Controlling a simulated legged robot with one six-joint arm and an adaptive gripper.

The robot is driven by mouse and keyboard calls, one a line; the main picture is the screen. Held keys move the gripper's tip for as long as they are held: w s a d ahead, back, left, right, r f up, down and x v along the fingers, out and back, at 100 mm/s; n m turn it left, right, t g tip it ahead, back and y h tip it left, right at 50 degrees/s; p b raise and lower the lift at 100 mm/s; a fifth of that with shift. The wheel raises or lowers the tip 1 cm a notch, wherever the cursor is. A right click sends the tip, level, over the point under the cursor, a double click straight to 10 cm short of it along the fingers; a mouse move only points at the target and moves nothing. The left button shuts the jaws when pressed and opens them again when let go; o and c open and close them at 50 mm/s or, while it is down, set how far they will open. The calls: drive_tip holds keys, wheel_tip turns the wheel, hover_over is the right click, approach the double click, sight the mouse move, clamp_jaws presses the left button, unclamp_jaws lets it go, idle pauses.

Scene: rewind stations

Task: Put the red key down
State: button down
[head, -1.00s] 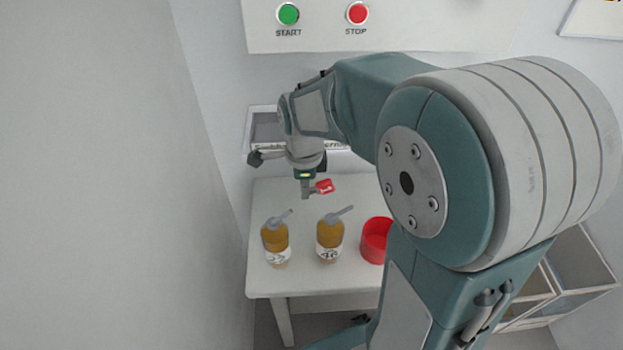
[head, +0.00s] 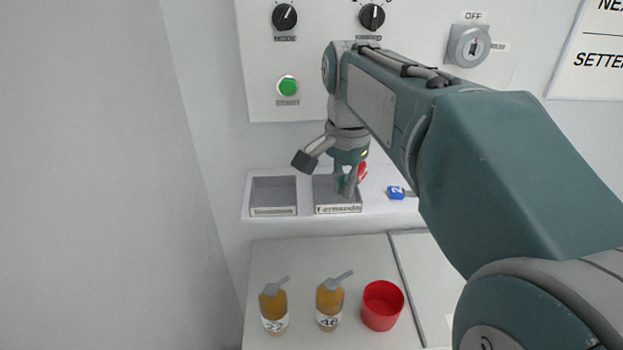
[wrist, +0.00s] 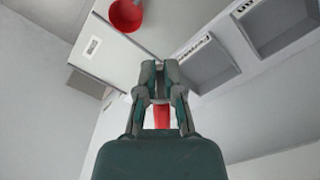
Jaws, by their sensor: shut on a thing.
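The red key (head: 362,171) is mostly hidden behind my gripper in the head view. Its red part also shows between the fingers in the wrist view (wrist: 161,117). My gripper (head: 345,188) is shut on the key, pointing down over the right-hand grey tray (head: 337,209) on the wall shelf. This tray carries a name label, partly readable. Whether the key touches the tray is hidden.
A second grey tray (head: 273,196) stands to the left, looking empty. A blue key tag (head: 396,192) lies on the shelf to the right. Below, a table (head: 310,262) holds two amber bottles (head: 273,308) (head: 329,304) and a red cup (head: 382,305). A control panel (head: 420,22) is above.

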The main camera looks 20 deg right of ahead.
drive_tip(key=w+d+f, duration=0.1)
drive_tip(key=w+f, duration=0.2)
drive_tip(key=w, duration=0.3)
hover_over(327, 196)
drive_tip(key=s+a, duration=0.1)
drive_tip(key=s, duration=0.2)
wheel_tip(327, 196, down, 5)
drive_tip(key=shift+r, duration=0.1)
drive_tip(key=shift+w+f, duration=0.15)
drive_tip(key=shift+f, duration=0.8)
drive_tip(key=shift+w+f, duration=0.15)
drive_tip(key=shift+f, duration=0.75)
drive_tip(key=shift+f, duration=0.15)
drive_tip(key=c, duration=0.8)
unclamp_jaws()
